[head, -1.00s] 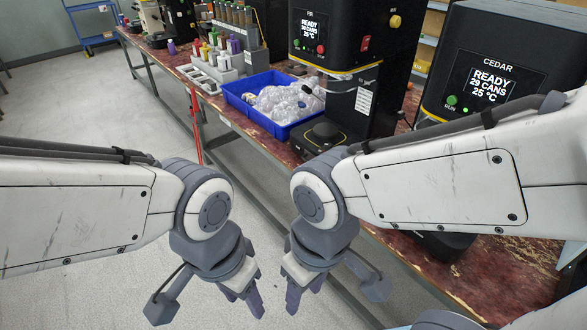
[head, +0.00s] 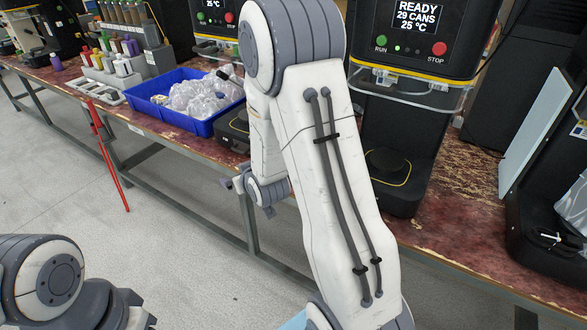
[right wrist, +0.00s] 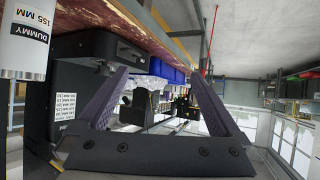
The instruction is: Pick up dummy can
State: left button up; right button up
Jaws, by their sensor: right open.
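The dummy can (right wrist: 24,38) is a white cylinder with the black label "DUMMY 155 MM" and a grey end. It shows in the right wrist view at the upper left, cut by the frame edge. I cannot make it out in the head view. My right gripper (right wrist: 158,85) is open with nothing between its fingers, and the can is off to the left of them in that view.
A blue bin (head: 157,108) of clear plastic stands on the worn red bench (head: 450,235). A black seamer (head: 411,115) reading "READY 29 CANS" stands right of my arm. Bottles in a rack (head: 106,68) are at the back left.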

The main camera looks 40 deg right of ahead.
jog(key=s+d+f+m+t+h+b, duration=0.1)
jog(key=d+f, duration=0.1)
jog(key=d, duration=0.3)
jog(key=s+d+f+m+t+h+b, duration=0.1)
jog(key=d+f+h+b, duration=0.1)
jog(key=d, duration=0.4)
jog(key=s+d+f+m+t+h+b, duration=0.1)
jog(key=d+f+m+h, duration=0.1)
jog(key=d, duration=0.4)
jog(key=shift+f, duration=0.15)
jog(key=shift+s+d+r+t+h, duration=0.45)
jog(key=shift+d+r+t+h, duration=0.2)
jog(key=shift+r+h, duration=0.2)
jog(key=shift+w+d+r+p, duration=0.1)
jog(key=shift+w+d+p, duration=0.1)
jog(key=shift+p, duration=0.1)
jog(key=p+x, duration=0.1)
jog(key=x, duration=0.8)
jog(key=shift+w+r, duration=0.1)
jog(key=shift+w, duration=0.3)
pick_arm(q)
notch_tip(320, 180, down, 4)
jog(key=shift+r, duration=0.1)
pick_arm(e)
jog(key=c, duration=1.5)
jog(key=shift+r, duration=0.1)
jog(key=shift+c, duration=0.2)
